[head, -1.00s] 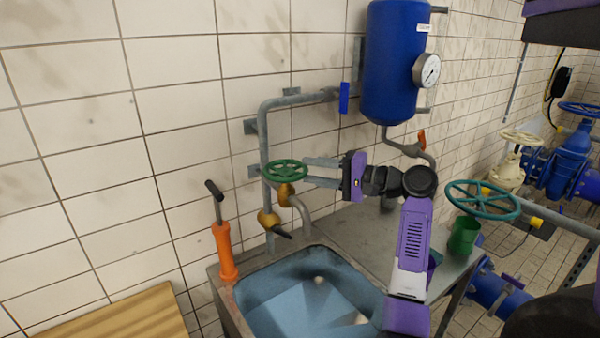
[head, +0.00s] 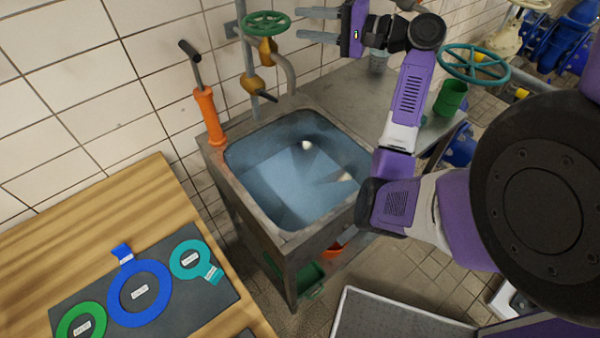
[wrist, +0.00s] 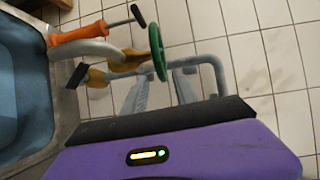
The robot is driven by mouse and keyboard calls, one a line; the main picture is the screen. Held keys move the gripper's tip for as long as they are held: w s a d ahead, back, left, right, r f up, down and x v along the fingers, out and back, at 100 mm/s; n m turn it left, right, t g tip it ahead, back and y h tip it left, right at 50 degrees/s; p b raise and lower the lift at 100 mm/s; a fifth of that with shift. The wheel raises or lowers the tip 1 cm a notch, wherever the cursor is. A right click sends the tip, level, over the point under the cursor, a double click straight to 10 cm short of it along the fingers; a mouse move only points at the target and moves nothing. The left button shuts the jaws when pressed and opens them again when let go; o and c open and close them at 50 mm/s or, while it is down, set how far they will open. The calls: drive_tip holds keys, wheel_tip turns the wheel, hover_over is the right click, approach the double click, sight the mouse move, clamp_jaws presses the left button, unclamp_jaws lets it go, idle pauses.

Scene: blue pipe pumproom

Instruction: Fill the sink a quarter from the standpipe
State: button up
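The steel sink (head: 213,160) with a blue basin stands by the tiled wall; whether it holds water I cannot tell. The grey standpipe (head: 248,55) rises behind it, with brass fittings and a curved spout (head: 290,75). A green handwheel (head: 267,23) sits on the upper brass valve; a lower brass tap (head: 253,86) has a dark lever. My gripper (head: 299,24) is open and empty, its fingers pointing left at the handwheel from just right of its rim. In the wrist view the green handwheel (wrist: 158,52) lies just beyond the parted fingertips (wrist: 160,78); contact is unclear.
An orange hand pump (head: 209,118) stands at the sink's left back corner. A wooden table (head: 110,200) with coloured rings is at lower left. A green cup (head: 451,98) and a large teal handwheel (head: 475,63) are at right. An orange-red container (head: 335,250) is under the sink.

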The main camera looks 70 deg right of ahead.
sight(287, 21)
drive_tip(key=shift+w+a+r, duration=0.3)
drive_tip(key=shift+a, duration=0.1)
drive_tip(key=shift+w+a+f+p, duration=0.1)
drive_tip(key=shift+w+f+p, duration=0.15)
drive_tip(key=shift+w, duration=0.8)
drive_tip(key=shift+w+a+f+p, duration=0.1)
drive_tip(key=shift+w+f+p, duration=0.1)
drive_tip(key=shift+w, duration=0.8)
clamp_jaws()
